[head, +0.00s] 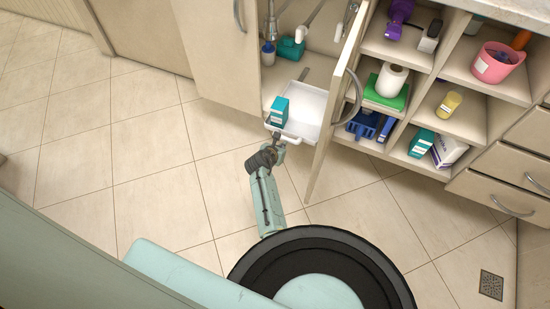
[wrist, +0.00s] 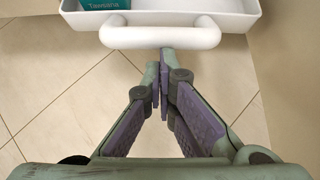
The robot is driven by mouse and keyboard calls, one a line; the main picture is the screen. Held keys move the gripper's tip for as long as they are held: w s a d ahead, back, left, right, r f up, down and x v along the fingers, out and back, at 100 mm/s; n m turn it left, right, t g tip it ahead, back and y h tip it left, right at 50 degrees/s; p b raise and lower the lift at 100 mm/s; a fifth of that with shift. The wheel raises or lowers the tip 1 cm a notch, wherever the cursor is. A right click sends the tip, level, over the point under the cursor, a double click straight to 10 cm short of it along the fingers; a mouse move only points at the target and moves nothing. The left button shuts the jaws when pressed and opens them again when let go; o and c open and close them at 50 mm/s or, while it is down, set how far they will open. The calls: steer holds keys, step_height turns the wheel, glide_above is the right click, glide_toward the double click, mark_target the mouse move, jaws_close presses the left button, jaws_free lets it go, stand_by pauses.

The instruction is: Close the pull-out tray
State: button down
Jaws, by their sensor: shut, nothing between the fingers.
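The white pull-out tray (head: 308,106) extends out of the open cabinet under the counter, with a teal box (head: 279,111) standing in it. In the wrist view the tray's front wall (wrist: 231,22) and its white bar handle (wrist: 164,38) are at the top, and part of the teal box (wrist: 104,4) shows. My gripper (wrist: 160,72) is shut and empty, its fingertips just at or under the middle of the handle. Whether they touch it, I cannot tell. In the head view my gripper (head: 277,141) is at the tray's front, partly hidden by my arm.
An open cabinet door (head: 336,110) stands just right of the tray. Inside the cabinet are a teal bottle (head: 291,48), a blue bottle (head: 268,54) and pipes. Open shelves with several items are to the right. The tiled floor (head: 130,140) at left is clear.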

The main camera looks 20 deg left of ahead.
mark_target(295, 126)
steer(key=w+b, duration=0.2)
steer(key=w, duration=0.5)
steer(key=w+b, duration=0.3)
steer(key=w, duration=0.5)
steer(key=shift+w+d+r, duration=0.15)
steer(key=shift+w+d, duration=0.05)
steer(key=shift+s, duration=0.15)
